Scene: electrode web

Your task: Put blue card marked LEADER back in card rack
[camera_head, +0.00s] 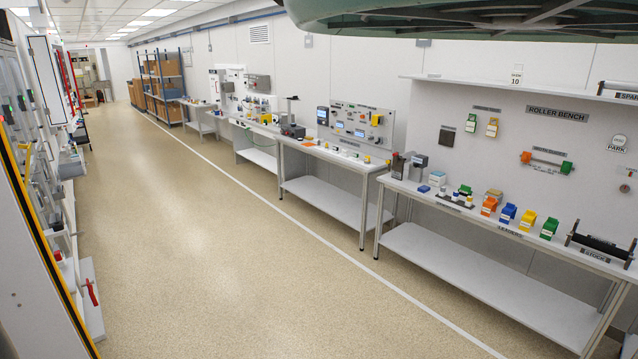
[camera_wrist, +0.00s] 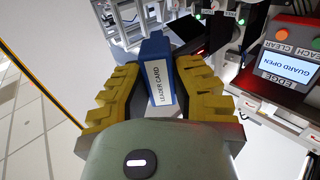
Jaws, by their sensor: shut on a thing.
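The blue card (camera_wrist: 155,48) has a white label reading LEADER CARD. It is in the middle of the wrist view, between the yellow fingers of my gripper (camera_wrist: 157,77). The card stands out past the fingertips. My gripper and the blue card do not show in the head view. I cannot pick out the card rack for certain in either view.
A machine panel (camera_wrist: 288,65) with a GUARD OPEN screen and lit buttons is close at the right in the wrist view. In the head view, the roller bench (camera_head: 432,249) holds several coloured blocks. Open floor (camera_head: 200,240) runs between the benches and the left-hand equipment.

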